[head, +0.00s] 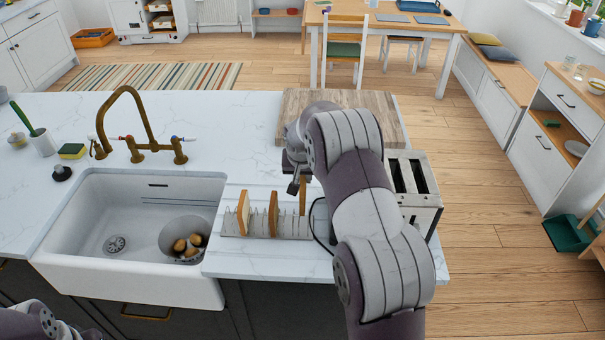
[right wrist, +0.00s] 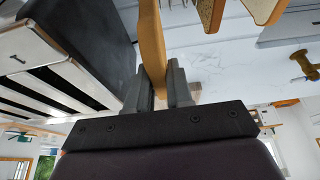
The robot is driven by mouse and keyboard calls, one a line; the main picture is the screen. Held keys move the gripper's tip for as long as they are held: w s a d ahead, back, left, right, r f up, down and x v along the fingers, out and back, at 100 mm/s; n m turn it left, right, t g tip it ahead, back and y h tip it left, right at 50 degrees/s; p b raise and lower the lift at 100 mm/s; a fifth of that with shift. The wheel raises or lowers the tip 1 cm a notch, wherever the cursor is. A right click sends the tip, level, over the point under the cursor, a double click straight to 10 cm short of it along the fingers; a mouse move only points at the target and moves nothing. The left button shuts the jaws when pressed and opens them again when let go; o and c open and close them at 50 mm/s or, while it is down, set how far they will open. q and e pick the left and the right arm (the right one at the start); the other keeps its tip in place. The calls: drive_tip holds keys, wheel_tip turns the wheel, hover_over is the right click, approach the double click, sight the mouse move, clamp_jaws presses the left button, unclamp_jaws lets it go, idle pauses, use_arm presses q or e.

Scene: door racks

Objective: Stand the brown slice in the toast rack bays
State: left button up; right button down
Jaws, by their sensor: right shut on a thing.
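My right gripper (head: 298,187) is shut on a brown slice (head: 303,198), which is upright at the right end of the toast rack. In the right wrist view the slice (right wrist: 152,45) sits on edge between the two fingers (right wrist: 159,88). The wire toast rack (head: 256,236) stands on the white counter beside the sink. Two other slices stand upright in it, one at the left end (head: 243,212) and one near the middle (head: 273,213). I cannot tell whether the held slice's lower edge is inside a bay. My left gripper is out of view.
A toaster (head: 421,205) stands right of the rack, partly behind my right arm. A wooden board (head: 340,98) lies behind. The sink (head: 95,250) with a brass tap (head: 135,110) is at the left, and a round bowl in it (head: 180,228) holds brown pieces.

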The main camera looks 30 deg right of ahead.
drive_tip(key=shift+s+f, duration=0.15)
drive_tip(key=shift+f, duration=0.4)
wheel_tip(320, 180, down, 6)
drive_tip(key=b, duration=0.5)
drive_tip(key=shift+s+f, duration=0.15)
drive_tip(key=shift+f, duration=0.15)
drive_tip(key=c, duration=0.9)
unclamp_jaws()
drive_tip(key=shift+c, duration=0.2)
